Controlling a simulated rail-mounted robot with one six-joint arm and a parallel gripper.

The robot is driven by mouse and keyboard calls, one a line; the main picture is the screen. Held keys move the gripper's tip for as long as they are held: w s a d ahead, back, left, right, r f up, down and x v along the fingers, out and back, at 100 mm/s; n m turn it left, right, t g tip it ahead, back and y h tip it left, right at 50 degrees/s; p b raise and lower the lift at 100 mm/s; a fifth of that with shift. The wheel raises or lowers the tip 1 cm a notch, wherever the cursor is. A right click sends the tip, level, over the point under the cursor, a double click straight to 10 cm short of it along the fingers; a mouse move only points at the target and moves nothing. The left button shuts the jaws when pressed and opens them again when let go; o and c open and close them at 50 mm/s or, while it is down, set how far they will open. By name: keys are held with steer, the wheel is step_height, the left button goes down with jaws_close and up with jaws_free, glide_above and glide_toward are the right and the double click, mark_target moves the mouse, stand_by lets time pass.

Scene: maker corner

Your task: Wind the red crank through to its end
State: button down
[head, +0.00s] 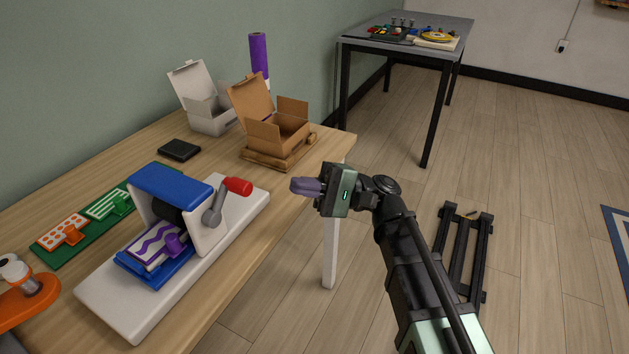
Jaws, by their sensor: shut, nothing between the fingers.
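The red crank handle (238,186) sits at the end of a grey crank arm (213,207) on the right side of a small press. The crank arm points up and to the right. The press has a blue top (171,185), a dark roller under it and a white base (130,314). A purple-and-white patterned plate (150,247) on a blue bed sticks out at the front. My gripper (297,187) is shut and empty, to the right of the red handle and apart from it, past the table's edge.
An open cardboard box (279,135) on a wooden board and an open white box (211,113) stand at the back. A green mat (88,230) with printing blocks lies left of the press. An orange item (28,300) is at front left. A second table (400,35) stands farther off.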

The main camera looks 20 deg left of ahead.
mark_target(251, 184)
steer(key=s+a+r+p, duration=0.2)
steer(key=s+a+r, duration=0.1)
steer(key=s, duration=0.3)
steer(key=shift+a+r+p, duration=0.15)
steer(key=shift+a+p, duration=0.2)
steer(key=shift+a, duration=0.2)
steer(key=shift+s+r+p, duration=0.55)
steer(key=shift+r+p, duration=0.1)
